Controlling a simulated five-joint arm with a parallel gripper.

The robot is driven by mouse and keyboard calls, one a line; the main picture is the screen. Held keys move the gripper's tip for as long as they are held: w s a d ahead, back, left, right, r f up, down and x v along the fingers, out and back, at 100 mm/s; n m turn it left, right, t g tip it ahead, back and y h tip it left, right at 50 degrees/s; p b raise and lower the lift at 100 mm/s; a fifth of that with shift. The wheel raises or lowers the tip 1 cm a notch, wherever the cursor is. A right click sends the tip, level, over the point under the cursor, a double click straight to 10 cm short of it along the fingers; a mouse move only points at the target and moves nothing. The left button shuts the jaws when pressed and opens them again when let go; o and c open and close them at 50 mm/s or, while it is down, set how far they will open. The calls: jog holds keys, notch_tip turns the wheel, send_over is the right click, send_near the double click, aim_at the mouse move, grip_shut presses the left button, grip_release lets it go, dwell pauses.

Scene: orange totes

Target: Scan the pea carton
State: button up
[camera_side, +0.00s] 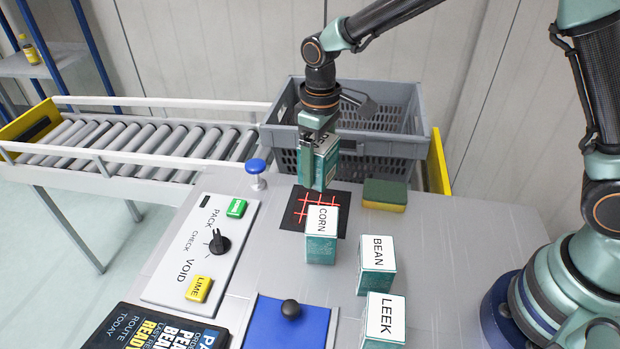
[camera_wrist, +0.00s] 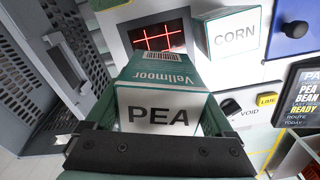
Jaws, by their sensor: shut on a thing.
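My gripper (camera_side: 318,150) is shut on the pea carton (camera_side: 325,165), a teal and white box held above the table. In the wrist view the pea carton (camera_wrist: 160,110) shows its PEA label, the name Vellmoor and a barcode. The scanner (camera_side: 300,212) is a dark square with red crossed lines in the table. It also shows in the wrist view (camera_wrist: 152,40), beyond the carton. In the side view the carton is over the scanner's back edge, apart from its surface. The corn carton (camera_side: 321,249) stands at the scanner's front right edge.
A bean carton (camera_side: 376,281) and a leek carton (camera_side: 384,315) stand at front right. A sponge (camera_side: 384,195) lies right of the scanner. A grey crate (camera_side: 400,147) stands behind. A panel with a black knob (camera_side: 218,243) and a blue-topped button (camera_side: 257,167) are left.

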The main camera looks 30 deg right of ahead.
jog(key=shift+f, duration=2.85)
jog(key=shift+r, duration=0.1)
jog(key=shift+r, duration=2.2)
